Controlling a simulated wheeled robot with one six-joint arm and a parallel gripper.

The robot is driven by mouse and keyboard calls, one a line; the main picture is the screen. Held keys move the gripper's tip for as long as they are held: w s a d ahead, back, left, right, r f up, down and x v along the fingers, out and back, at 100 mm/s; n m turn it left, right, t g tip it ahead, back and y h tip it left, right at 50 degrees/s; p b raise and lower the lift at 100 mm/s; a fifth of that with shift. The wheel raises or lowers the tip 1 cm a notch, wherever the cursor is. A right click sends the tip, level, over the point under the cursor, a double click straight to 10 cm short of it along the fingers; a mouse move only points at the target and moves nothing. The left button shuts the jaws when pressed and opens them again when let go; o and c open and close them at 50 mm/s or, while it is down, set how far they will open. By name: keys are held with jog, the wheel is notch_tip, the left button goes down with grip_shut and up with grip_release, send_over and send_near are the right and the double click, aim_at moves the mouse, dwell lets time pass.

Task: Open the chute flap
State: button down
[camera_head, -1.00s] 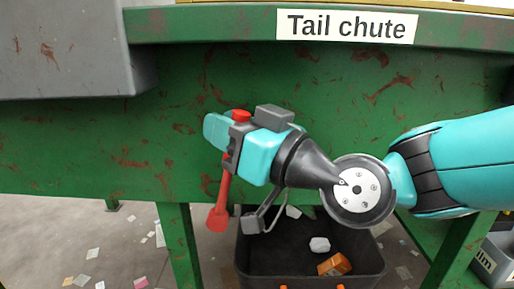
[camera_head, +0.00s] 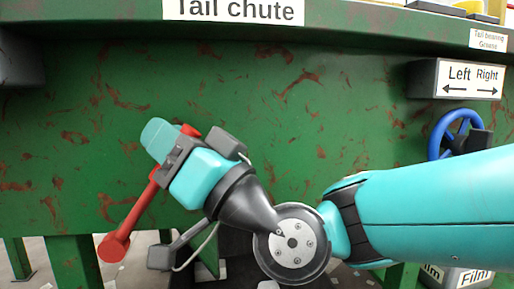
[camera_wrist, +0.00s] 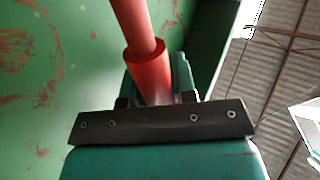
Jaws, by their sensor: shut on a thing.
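A red lever (camera_head: 137,212) with a round knob at its lower end stands against the green side panel under the "Tail chute" label (camera_head: 233,10). It slants from upper right to lower left. My gripper (camera_head: 166,147) is shut on the lever near its upper end. In the wrist view the red lever (camera_wrist: 138,32) runs up from between the teal fingers of my gripper (camera_wrist: 160,88). The gripped part is mostly hidden. I cannot make out the flap itself.
A dark bin (camera_head: 238,243) under the panel is mostly hidden by my arm. At right are a "Left Right" box (camera_head: 466,78), a blue handwheel (camera_head: 437,142) and a "Film" bin (camera_head: 468,277). A grey housing (camera_head: 20,62) juts out at upper left.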

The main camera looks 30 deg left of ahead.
jog(key=shift+d+f, duration=0.1)
jog(key=shift+f, duration=0.1)
dwell(0.4)
jog(key=c, duration=0.9)
grip_release()
jog(key=shift+w, duration=0.1)
jog(key=b+v, duration=1.4)
jog(key=v, duration=0.3)
jog(key=shift+d+f+b, duration=0.2)
jog(key=shift+b, duration=0.2)
jog(key=shift+r, duration=0.1)
